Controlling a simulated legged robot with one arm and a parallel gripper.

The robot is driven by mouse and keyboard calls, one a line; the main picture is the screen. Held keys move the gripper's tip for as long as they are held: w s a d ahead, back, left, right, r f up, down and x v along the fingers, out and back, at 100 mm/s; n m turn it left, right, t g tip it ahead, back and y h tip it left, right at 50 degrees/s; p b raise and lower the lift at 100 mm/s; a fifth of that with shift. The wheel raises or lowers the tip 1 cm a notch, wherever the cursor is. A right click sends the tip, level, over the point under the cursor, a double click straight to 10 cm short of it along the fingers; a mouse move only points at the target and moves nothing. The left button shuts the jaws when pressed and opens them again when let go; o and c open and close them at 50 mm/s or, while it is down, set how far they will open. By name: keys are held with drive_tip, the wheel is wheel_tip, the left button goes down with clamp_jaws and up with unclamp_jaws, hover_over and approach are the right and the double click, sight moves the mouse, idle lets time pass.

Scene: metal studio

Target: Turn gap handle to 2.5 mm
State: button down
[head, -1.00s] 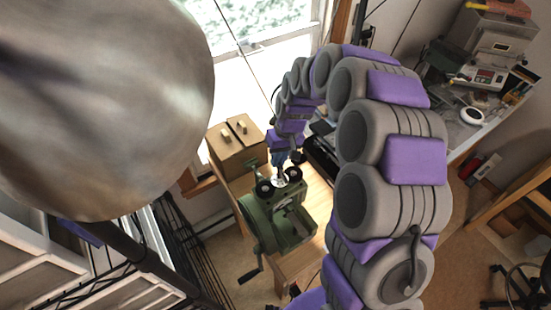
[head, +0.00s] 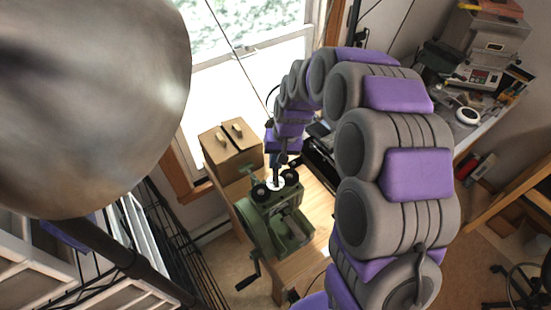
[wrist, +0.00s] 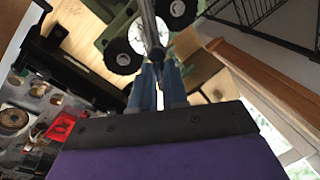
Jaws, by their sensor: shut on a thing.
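A green rolling mill (head: 268,222) stands on the wooden bench, with a crank at its lower left. On its top is a white dial (head: 275,184) between two round black knobs; the wrist view shows the dial (wrist: 158,36) and knobs near the top. My gripper (head: 276,179) points down over the dial. In the wrist view my gripper's blue fingers (wrist: 157,64) are close together at a grey metal bar, which I take as the gap handle (wrist: 149,20). The fingers are shut on it. The contact is partly hidden, and the scale marks are too small to read.
A black wire rack (head: 172,240) is at the left. A cluttered workbench (head: 478,118) is at the right. A large blurred metal surface covers the upper left of the head view.

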drive_tip(key=c, duration=1.1)
unclamp_jaws()
drive_tip(key=shift+s+r, duration=0.1)
drive_tip(key=shift+s, duration=0.2)
drive_tip(key=shift+w, duration=0.2)
drive_tip(key=d+r+b, duration=0.2)
drive_tip(key=d+r, duration=0.1)
drive_tip(key=r, duration=1.3)
drive_tip(key=shift+w+d+r, duration=0.15)
drive_tip(key=shift+w+r, duration=0.1)
drive_tip(key=shift+r, duration=0.1)
drive_tip(key=s+d+f+b, duration=0.3)
drive_tip(key=s+f+b, duration=0.3)
drive_tip(key=s, duration=0.5)
drive_tip(key=s+d+f+g+h+b, duration=0.1)
drive_tip(key=s+d+f+b, duration=0.3)
drive_tip(key=s+f, duration=0.6)
drive_tip(key=s+d+f+m+h+b, duration=0.1)
drive_tip(key=s+d+f+b, duration=0.2)
drive_tip(key=s+f+b, duration=0.6)
drive_tip(key=s, duration=0.5)
drive_tip(key=shift+d+g, duration=0.3)
drive_tip(key=shift+d, duration=0.1)
